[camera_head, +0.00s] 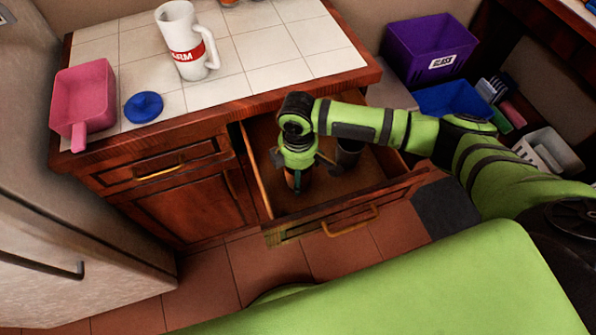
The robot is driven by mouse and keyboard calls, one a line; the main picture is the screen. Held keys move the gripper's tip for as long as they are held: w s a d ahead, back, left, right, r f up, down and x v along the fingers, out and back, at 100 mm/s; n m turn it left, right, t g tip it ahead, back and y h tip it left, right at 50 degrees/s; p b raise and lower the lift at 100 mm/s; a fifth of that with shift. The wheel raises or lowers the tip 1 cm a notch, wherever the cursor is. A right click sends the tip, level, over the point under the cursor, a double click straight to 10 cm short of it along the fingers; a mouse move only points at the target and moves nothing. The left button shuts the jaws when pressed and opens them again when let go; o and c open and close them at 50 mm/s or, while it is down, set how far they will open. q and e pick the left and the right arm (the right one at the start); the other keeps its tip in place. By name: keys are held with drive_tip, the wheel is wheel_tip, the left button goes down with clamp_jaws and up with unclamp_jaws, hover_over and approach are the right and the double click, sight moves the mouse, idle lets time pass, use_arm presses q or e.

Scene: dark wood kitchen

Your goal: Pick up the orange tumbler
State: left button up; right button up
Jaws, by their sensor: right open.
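My right gripper (297,180) points down into the open drawer (320,205) and is open. A small orange-brown object (305,180), which may be the orange tumbler, shows at its fingers. It is mostly hidden by the gripper, and I cannot tell whether they touch. A dark grey cup (348,153) stands in the drawer to the right of the gripper, partly covered by my right forearm. A sliver of another orange thing (229,3) shows at the top edge on the counter. My left gripper is not in view.
The tiled counter (265,50) holds a white mug (183,40) with a red band, a blue lid (144,107) and a pink pan (86,97). A purple bin (428,47) and a blue bin (453,100) stand at right. The drawer walls surround the gripper.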

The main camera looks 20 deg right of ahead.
drive_tip(key=c, duration=1.2)
drive_tip(key=shift+r, duration=0.15)
